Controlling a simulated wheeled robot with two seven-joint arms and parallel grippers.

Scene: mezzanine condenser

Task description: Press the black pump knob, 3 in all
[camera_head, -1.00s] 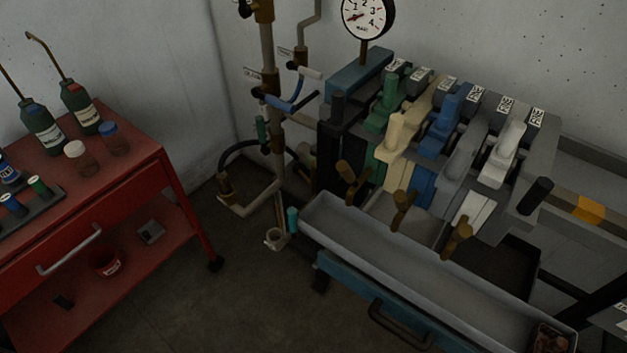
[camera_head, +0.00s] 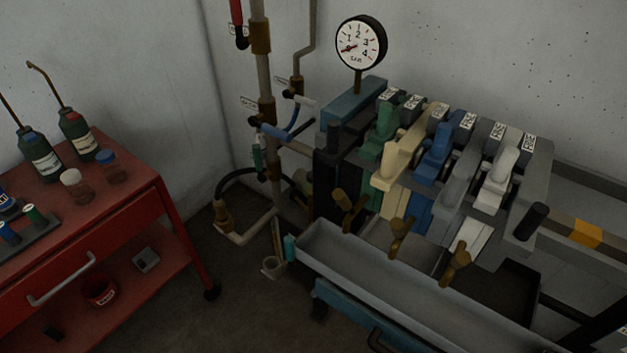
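A black upright cylindrical knob (camera_head: 532,220) stands at the right end of the row of levered units, beside the grey rail. Neither of my grippers is in view.
Green (camera_head: 381,141), cream (camera_head: 403,152), blue (camera_head: 437,150) and grey-white (camera_head: 497,179) levers stand in a row. Brass taps (camera_head: 400,236) sit above a long grey trough (camera_head: 342,250). A red cart (camera_head: 115,234) with bottles stands left. Pipes (camera_head: 265,90) rise between; dark floor lies open.

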